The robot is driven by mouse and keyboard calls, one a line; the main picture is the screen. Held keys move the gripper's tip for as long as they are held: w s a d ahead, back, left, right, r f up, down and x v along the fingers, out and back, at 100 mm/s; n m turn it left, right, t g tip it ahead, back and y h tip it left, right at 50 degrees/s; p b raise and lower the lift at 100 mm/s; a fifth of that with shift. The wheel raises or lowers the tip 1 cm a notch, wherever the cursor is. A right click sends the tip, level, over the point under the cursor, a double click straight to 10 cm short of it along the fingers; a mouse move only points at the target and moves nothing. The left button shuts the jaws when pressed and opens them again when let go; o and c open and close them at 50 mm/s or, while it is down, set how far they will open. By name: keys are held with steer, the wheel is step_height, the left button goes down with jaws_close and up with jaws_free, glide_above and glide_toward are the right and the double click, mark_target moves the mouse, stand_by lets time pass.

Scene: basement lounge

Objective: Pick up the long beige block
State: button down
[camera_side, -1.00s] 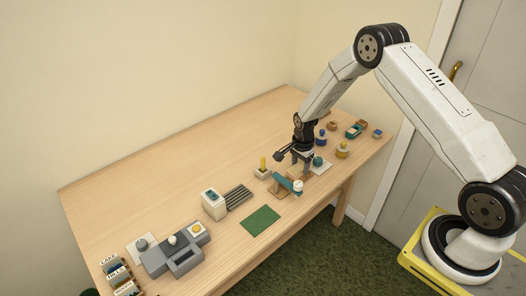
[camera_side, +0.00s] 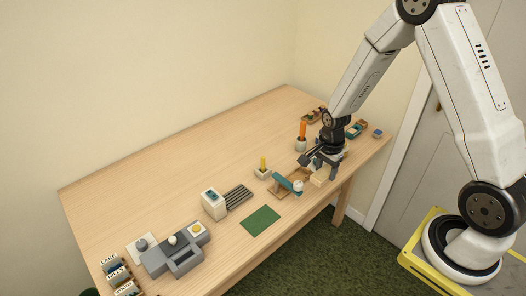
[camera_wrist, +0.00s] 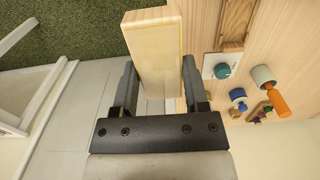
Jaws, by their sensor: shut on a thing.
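The long beige block (camera_wrist: 155,55) is a pale wooden bar with a square end. In the wrist view it stands out between the two fingers of my gripper (camera_wrist: 160,85), which is shut on it. In the side view my gripper (camera_side: 318,163) is near the table's right front edge, and the block (camera_side: 319,179) shows just below the fingers, tilted toward the front. Whether the block touches anything beneath it is hard to tell in the side view.
A teal piece on a wooden stand (camera_side: 287,182) is just left of the block. An orange-topped holder (camera_side: 301,135) stands behind my gripper. The back middle of the table is clear.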

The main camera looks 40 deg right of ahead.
steer(key=shift+s+r, duration=0.1)
steer(key=shift+s, duration=0.15)
steer(key=shift+a, duration=0.15)
stand_by(0.4)
